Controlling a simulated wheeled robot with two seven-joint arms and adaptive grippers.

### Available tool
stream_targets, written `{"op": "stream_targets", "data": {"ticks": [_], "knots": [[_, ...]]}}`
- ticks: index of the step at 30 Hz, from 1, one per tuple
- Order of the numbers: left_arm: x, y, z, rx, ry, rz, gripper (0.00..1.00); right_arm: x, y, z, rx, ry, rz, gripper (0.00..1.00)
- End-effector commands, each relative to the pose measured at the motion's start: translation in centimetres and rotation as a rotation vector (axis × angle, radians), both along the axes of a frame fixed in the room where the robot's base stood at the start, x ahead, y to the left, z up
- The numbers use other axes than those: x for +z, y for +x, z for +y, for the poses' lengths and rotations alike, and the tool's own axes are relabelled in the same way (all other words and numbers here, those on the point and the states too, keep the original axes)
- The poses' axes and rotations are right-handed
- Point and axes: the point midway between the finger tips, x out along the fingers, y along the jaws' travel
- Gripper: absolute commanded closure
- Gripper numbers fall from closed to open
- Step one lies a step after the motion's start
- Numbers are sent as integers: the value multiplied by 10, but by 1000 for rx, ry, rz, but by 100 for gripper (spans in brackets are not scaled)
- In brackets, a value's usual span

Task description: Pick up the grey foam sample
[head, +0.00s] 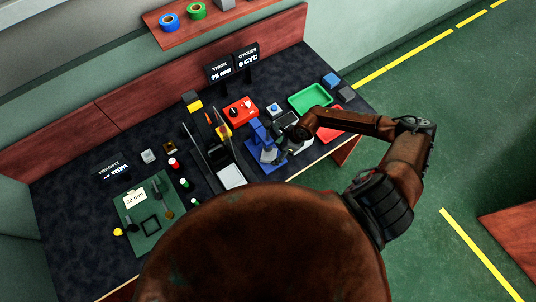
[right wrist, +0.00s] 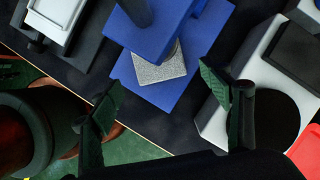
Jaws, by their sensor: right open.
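A grey speckled square, the foam sample (right wrist: 162,68), lies on the blue base of a blue press (right wrist: 192,72). The press head covers its far part. In the head view the grey sample (head: 268,155) shows small on the blue press (head: 258,135). My right gripper (right wrist: 165,86) is open and empty, with its two fingers apart on either side of the sample's near edge; contact is not visible. In the head view this gripper (head: 284,138) is at the right of the press, partly dark and hard to make out. My left gripper is not in view.
A light grey unit with a dark top (right wrist: 245,95) stands close at the right of the press. A white-plated fixture (right wrist: 60,15) is at its left. Green (head: 312,97) and red (head: 333,120) trays, a blue block (head: 331,80) and a dark grey block (head: 346,93) lie at the right end.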

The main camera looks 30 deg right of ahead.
Motion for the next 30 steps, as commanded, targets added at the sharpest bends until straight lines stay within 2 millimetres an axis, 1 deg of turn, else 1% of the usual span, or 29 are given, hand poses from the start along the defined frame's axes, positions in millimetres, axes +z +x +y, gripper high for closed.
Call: {"op": "stream_targets", "data": {"ticks": [3, 6, 9, 12, 15, 19, 25, 30], "knots": [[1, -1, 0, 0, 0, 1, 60, -18, 5, 7, 0, 3, 0, 29], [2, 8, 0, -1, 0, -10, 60, -28, 8, 11, -1, 3, -1, 29], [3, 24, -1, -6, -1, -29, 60, -32, 10, 12, 1, 2, -1, 29], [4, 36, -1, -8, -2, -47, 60, -33, 10, 13, 3, 1, -1, 29], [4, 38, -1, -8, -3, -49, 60, -33, 10, 13, 4, 2, -1, 29], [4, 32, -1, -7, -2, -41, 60, -33, 10, 13, 4, 2, -1, 37], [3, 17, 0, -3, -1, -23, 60, -33, 10, 13, 4, 2, -1, 51], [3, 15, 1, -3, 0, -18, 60, -33, 10, 13, 4, 2, -1, 62]]}}
